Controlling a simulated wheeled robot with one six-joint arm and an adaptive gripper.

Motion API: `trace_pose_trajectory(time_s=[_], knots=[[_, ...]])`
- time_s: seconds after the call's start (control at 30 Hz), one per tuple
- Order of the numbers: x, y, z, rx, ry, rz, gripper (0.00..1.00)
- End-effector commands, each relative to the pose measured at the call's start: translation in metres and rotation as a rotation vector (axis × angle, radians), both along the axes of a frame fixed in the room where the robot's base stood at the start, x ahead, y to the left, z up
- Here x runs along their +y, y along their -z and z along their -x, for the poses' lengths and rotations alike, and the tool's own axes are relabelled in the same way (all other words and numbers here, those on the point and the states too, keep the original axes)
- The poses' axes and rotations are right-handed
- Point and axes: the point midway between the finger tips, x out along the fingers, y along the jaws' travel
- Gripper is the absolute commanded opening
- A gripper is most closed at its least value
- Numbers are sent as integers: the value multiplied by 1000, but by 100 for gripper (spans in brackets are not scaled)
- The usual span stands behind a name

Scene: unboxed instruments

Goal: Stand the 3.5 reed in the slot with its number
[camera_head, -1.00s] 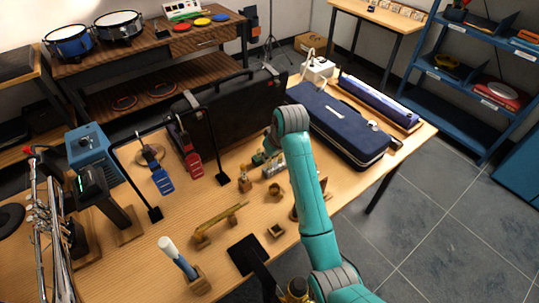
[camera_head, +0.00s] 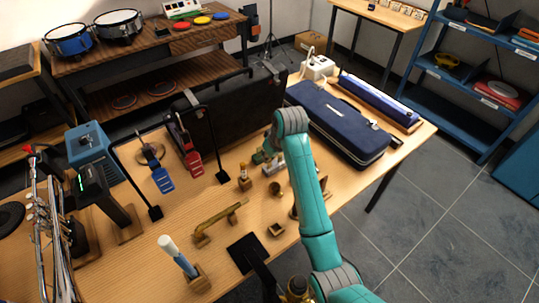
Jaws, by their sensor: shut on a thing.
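My gripper (camera_head: 266,156) is small in the head view and partly hidden by my wrist, above the middle of the wooden table. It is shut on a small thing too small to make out. A small grey, box-like piece (camera_head: 272,170) is just below the gripper and could be the slotted reed holder. Its slots and any numbers cannot be read. I cannot pick out the 3.5 reed. A small brass-topped wooden piece (camera_head: 244,179) stands just left of the gripper.
The wooden table (camera_head: 330,205) also bears a brass piece on supports (camera_head: 221,216), a small wooden box (camera_head: 276,230), a black stand (camera_head: 248,252) and a blue case (camera_head: 338,125). A dark open case stands behind. Bare tabletop shows at the front left.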

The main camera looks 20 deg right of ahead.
Motion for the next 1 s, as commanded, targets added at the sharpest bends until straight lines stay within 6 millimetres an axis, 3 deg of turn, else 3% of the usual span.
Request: trace_pose_trajectory(time_s=[1.0], knots=[[0, 14, 0, 1, 0, 0, 6]])
